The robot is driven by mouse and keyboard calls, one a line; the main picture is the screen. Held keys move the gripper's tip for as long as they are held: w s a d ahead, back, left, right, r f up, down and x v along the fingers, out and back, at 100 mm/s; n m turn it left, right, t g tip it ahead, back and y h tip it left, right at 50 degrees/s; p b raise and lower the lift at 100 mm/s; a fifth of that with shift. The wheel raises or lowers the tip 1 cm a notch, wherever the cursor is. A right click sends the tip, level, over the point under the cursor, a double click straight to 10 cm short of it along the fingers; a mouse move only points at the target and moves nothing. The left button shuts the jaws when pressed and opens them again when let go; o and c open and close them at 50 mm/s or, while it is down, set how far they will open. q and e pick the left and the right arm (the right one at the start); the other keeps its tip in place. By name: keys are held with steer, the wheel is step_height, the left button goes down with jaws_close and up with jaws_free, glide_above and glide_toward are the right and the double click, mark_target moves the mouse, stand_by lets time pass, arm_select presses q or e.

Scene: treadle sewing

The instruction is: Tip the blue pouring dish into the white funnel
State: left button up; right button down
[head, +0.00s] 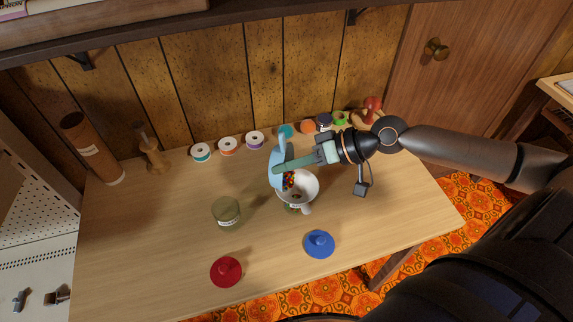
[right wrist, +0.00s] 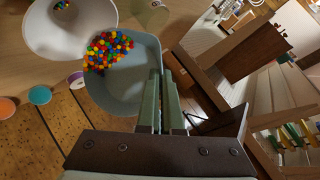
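My right gripper (head: 292,165) is shut on the wall of the blue pouring dish (head: 279,153). The right wrist view shows its two green fingers (right wrist: 161,100) close together on the dish's edge. The dish (right wrist: 130,88) is tilted steeply above the table, its low side over the white funnel (head: 309,182). Coloured beads (right wrist: 108,50) are gathered at the dish's low side. Some beads also show inside the funnel (right wrist: 72,28). The funnel sits on a glass jar (head: 291,208), mostly hidden beneath it. My left gripper is not in view.
A second glass jar (head: 226,212) stands left of the funnel. A red lid (head: 226,271) and a blue lid (head: 319,243) lie near the front. Several thread spools (head: 228,146) line the back. A brown tube (head: 92,148) stands at the back left. The table's left front is clear.

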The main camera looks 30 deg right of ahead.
steer(key=shift+s+d+y+b, duration=0.2)
steer(key=shift+y+b, duration=0.1)
steer(key=shift+b, duration=0.3)
stand_by(0.8)
stand_by(1.9)
steer(key=shift+r+p, duration=0.15)
steer(key=shift+p, duration=0.3)
steer(key=shift+f+t, duration=0.2)
steer(key=shift+t, duration=0.1)
steer(key=shift+s+d+y+b, duration=0.25)
steer(key=shift+y+b, duration=0.05)
steer(key=shift+b, duration=0.2)
stand_by(0.7)
stand_by(1.8)
steer(key=shift+r+p, duration=0.2)
steer(key=shift+p, duration=0.15)
